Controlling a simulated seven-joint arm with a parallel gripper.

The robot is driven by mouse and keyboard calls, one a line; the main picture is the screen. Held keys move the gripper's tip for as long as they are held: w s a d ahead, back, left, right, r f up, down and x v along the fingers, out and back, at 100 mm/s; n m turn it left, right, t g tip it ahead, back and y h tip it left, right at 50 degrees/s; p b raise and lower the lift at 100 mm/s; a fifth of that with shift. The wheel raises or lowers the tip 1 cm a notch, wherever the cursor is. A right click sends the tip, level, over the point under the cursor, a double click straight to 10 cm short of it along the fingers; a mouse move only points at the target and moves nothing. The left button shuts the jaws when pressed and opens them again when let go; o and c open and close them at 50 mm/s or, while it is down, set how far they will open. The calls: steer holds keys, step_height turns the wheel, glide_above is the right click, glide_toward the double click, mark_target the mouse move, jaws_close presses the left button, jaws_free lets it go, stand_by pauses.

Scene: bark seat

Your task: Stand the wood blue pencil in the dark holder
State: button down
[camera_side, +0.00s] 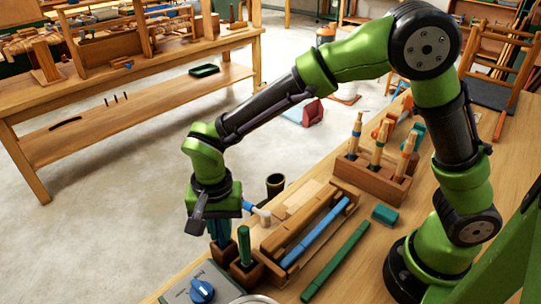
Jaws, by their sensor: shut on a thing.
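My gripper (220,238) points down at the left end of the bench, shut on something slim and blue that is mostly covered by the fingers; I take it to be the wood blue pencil. Its lower end is at a small brown wooden block (221,251); I cannot tell whether it is inside or in front of it. A blue shaft with a pale wood-coloured end (257,211) shows just right of my gripper, and I cannot tell if it touches it.
A green marker (244,245) stands in a brown block beside my gripper. A wooden tray (335,188) holds a long blue bar (318,233). A green bar (335,262) lies in front. A wooden rack (372,177) with upright tools and a panel with a blue knob (202,291) are nearby.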

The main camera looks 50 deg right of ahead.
steer(key=shift+f, duration=0.4)
steer(key=c, duration=0.7)
jaws_free()
steer(key=shift+r, duration=0.15)
steer(key=shift+r, duration=3.35)
steer(key=s+d+r+n+t+y, duration=0.1)
steer(key=s+d+r, duration=0.4)
steer(key=d, duration=0.5)
steer(key=s+d+r+n+t+y, duration=0.1)
steer(key=s+d+r+n+t, duration=0.3)
steer(key=d, duration=0.6)
steer(key=shift+s+d+r+t, duration=0.35)
steer(key=shift+s+r+t, duration=0.2)
steer(key=shift+s+t, duration=0.55)
